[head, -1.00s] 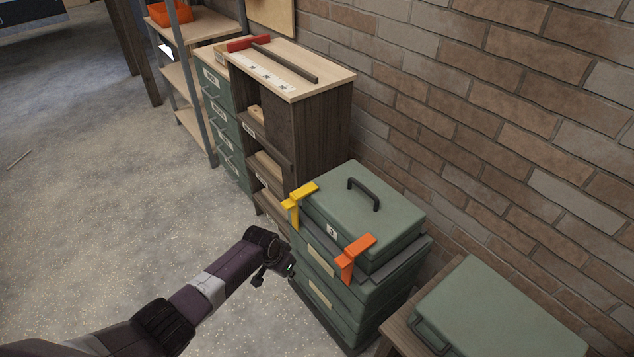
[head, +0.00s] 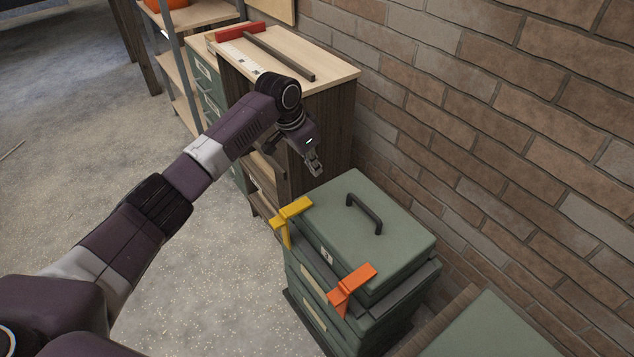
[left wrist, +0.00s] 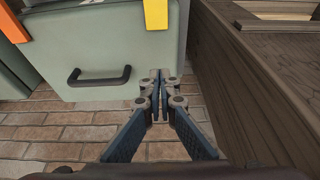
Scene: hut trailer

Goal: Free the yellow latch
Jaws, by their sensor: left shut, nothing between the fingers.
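The yellow latch (head: 290,212) sits over the left edge of the top green case (head: 375,240), with one arm on the lid and one hanging down the side. An orange latch (head: 352,287) sits on the front edge of the same case. My left gripper (head: 315,168) is shut and empty, above and behind the yellow latch, apart from it. In the left wrist view the shut fingertips (left wrist: 160,76) point toward the case, with part of the yellow latch (left wrist: 156,14) at the top. My right gripper is not in view.
A wooden cabinet (head: 335,110) with a red-handled tool (head: 240,31) on top stands behind the case. A brick wall (head: 500,130) runs along the right. Another green case (head: 490,335) is at the lower right. The floor (head: 215,270) at left is clear.

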